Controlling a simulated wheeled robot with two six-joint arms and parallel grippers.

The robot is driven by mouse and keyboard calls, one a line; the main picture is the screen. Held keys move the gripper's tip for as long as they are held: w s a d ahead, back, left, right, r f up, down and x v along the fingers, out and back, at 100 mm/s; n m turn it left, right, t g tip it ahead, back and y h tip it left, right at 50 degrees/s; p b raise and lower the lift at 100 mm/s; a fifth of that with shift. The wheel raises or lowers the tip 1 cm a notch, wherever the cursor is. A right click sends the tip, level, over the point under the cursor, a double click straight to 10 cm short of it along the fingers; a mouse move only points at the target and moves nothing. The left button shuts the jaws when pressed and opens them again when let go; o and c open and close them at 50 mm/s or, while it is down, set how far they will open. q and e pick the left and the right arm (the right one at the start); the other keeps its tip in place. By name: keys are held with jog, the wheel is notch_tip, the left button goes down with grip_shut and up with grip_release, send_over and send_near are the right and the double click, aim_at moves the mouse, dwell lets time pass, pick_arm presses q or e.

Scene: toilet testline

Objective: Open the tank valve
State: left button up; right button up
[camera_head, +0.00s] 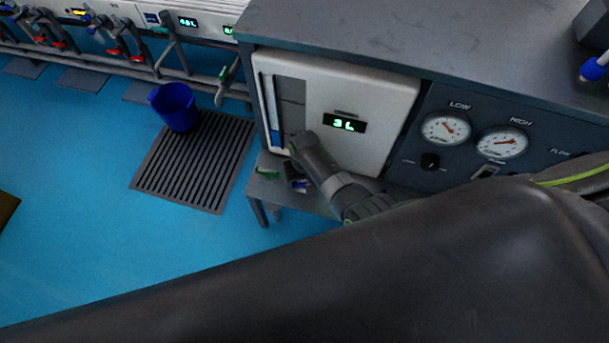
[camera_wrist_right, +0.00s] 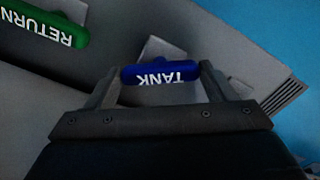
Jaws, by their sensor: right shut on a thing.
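The tank valve's blue handle (camera_wrist_right: 160,73), lettered TANK, lies between the two fingers of my right gripper (camera_wrist_right: 160,76) in the right wrist view. The fingers close on its two ends. In the head view my right gripper (camera_head: 299,181) is low in front of the white tank panel (camera_head: 370,97), and only a small part of the blue handle shows there. A green handle lettered RETURN (camera_wrist_right: 45,22) is beside it, apart from the gripper. The valve body is mostly hidden. My left gripper is not in view.
The panel display (camera_head: 344,123) reads 3 L beside a level gauge (camera_head: 269,112) with blue low down. Two dials (camera_head: 474,135) are to the right. A blue bucket (camera_head: 175,106) stands on a floor grate (camera_head: 193,162).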

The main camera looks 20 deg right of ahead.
aim_at(305, 180)
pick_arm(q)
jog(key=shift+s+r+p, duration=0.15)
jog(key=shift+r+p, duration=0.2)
pick_arm(e)
jog(key=shift+n, duration=0.8)
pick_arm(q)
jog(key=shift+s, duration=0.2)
pick_arm(e)
jog(key=o, duration=1)
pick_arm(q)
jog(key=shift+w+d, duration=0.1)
pick_arm(e)
jog(key=shift+r, duration=0.25)
pick_arm(q)
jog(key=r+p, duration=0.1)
jog(key=p, duration=0.1)
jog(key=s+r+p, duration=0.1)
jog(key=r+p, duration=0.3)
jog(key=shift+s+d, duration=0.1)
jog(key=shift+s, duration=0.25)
pick_arm(e)
notch_tip(305, 180, up, 17)
jog(key=shift+f, duration=0.1)
